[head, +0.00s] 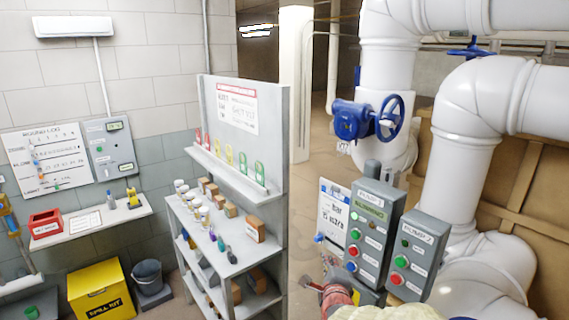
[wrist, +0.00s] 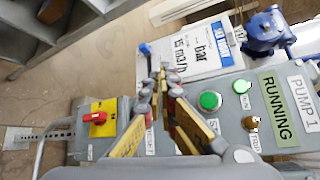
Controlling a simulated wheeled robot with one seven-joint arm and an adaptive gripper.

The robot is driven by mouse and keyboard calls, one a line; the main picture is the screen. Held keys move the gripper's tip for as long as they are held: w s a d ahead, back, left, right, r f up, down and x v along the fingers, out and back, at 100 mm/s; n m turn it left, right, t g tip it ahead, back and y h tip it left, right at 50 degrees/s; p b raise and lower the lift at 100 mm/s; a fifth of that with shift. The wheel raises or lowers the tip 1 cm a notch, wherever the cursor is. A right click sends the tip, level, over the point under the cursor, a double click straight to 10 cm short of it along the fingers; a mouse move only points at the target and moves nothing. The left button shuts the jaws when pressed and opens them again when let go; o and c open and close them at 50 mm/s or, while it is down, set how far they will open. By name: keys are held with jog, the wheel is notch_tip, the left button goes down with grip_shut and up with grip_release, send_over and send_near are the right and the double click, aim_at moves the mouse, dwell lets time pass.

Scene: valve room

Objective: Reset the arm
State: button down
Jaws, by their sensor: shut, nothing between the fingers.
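In the wrist view my gripper (wrist: 160,76) is shut and empty, its two fingers meeting at the tips. It hangs over the grey pump 1 control box (wrist: 235,125), which has green buttons (wrist: 210,100) and a RUNNING label. A yellow plate with a red rotary switch (wrist: 98,117) lies left of the fingers. A white gauge sheet (wrist: 196,50) is beyond the fingertips. I cannot tell whether the fingers touch anything. In the head view the pump 1 box (head: 367,235) stands at the lower right; my gripper is hard to make out there.
The pump 2 box (head: 416,256) stands right of pump 1. Large white pipes (head: 480,95) and a blue handwheel (head: 389,117) are behind. A grey shelf unit (head: 240,140) with cups and blocks stands left. A yellow spill kit (head: 100,290) sits on the floor.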

jog(key=s+a+f+n+g+y, duration=0.1)
jog(key=s+a+f+n+g, duration=0.1)
jog(key=s+f+n+g, duration=0.4)
jog(key=s+a+f+n+g+y, duration=0.2)
jog(key=s+n, duration=0.6)
jog(key=s, duration=0.1)
jog(key=s+d+r+n, duration=0.2)
jog(key=s+r+n, duration=0.1)
jog(key=s, duration=0.5)
jog(key=s+d+r+n+g+h, duration=0.1)
jog(key=s+d+r+n, duration=0.2)
jog(key=s+r, duration=0.3)
jog(key=s+d+r+n, duration=0.2)
jog(key=s+r, duration=0.3)
jog(key=s, duration=0.4)
jog(key=shift+s+d+n+g+h, duration=0.2)
jog(key=shift+s+n+g+h, duration=0.1)
jog(key=shift+n, duration=0.2)
